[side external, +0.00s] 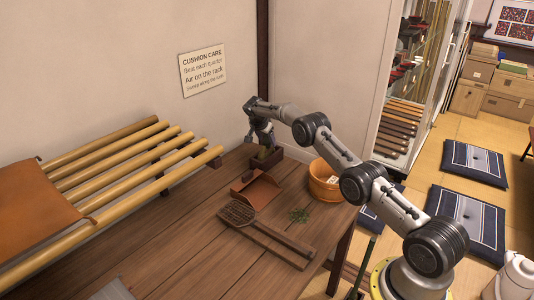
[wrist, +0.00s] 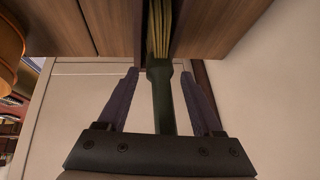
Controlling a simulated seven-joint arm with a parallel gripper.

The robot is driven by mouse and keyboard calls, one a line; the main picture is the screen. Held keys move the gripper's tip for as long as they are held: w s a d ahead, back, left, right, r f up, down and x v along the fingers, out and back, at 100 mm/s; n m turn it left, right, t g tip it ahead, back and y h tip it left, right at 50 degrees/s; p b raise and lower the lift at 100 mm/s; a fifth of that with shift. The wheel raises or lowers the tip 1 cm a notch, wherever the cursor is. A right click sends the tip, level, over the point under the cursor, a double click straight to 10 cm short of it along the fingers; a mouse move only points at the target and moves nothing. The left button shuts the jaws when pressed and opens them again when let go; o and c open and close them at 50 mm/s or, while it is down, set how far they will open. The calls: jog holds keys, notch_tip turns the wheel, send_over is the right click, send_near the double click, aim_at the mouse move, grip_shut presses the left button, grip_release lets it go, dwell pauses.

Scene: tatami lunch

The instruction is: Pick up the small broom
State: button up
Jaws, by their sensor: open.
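The small broom has a dark green handle (wrist: 163,95) and pale yellow bristles (wrist: 160,28) in the wrist view. The handle lies between the two fingers of my gripper (wrist: 160,78), with a gap visible on both sides. My gripper is open. In the side view my gripper (side external: 262,138) is at the back of the table, by the wall, pointing down over a dark box (side external: 268,161). A bit of green shows there below the fingers, but most of the broom is hidden in that view.
A brown dustpan (side external: 256,189) lies in front of the box, and an orange-brown tub (side external: 324,182) stands right of it. A bamboo rack (side external: 140,160) is at left. The front table is mostly clear.

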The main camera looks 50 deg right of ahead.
jog(key=shift+c, duration=0.2)
grip_shut()
jog(key=shift+w+r, duration=0.1)
jog(key=shift+r, duration=0.05)
